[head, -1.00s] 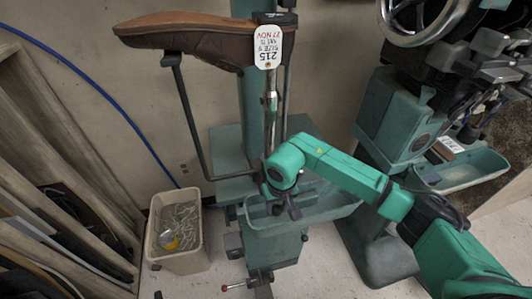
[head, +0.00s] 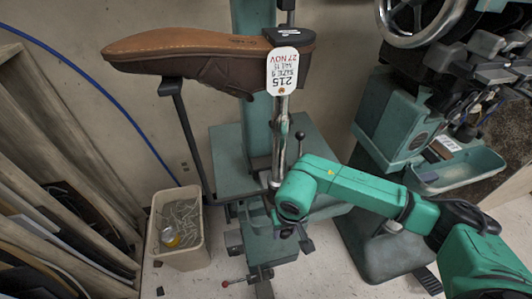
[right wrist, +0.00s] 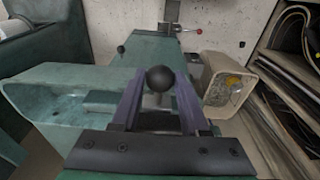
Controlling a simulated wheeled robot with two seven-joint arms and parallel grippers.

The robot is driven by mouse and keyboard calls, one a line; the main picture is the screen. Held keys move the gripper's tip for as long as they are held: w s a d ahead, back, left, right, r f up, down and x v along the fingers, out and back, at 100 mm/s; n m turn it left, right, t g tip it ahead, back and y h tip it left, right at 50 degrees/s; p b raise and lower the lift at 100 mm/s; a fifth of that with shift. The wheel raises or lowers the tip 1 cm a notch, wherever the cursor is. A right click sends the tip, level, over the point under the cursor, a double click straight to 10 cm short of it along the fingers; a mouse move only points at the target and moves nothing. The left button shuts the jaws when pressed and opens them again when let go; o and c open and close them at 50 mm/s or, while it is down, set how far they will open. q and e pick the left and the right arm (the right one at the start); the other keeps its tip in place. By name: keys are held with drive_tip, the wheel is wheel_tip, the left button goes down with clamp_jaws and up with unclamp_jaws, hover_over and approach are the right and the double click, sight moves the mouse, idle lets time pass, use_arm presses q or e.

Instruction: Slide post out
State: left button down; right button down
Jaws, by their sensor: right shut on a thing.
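A brown shoe (head: 205,55) lies sole up on the machine's shiny upright post (head: 281,130), with a white tag (head: 283,70) hanging at its heel end. A bent dark support arm (head: 187,125) reaches up under its toe end. My right gripper (head: 295,233) is low in front of the post, partly hidden by my wrist in the head view. In the right wrist view its fingers (right wrist: 158,105) are shut on a black ball knob (right wrist: 160,78). My left gripper is not in view.
A beige bin (head: 180,232) with tangled thread stands left of the machine base. A second green machine with a tray (head: 460,168) stands at right. Wooden racks (head: 50,190) fill the left side. A red-tipped lever (head: 235,283) sticks out low in front.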

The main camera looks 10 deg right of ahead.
drive_tip(key=s, duration=0.8)
drive_tip(key=shift+d, duration=0.25)
idle(0.4)
drive_tip(key=shift+c, duration=1.2)
unclamp_jaws()
wheel_tip(320, 180, up, 7)
drive_tip(key=s+p, duration=0.2)
drive_tip(key=p, duration=0.1)
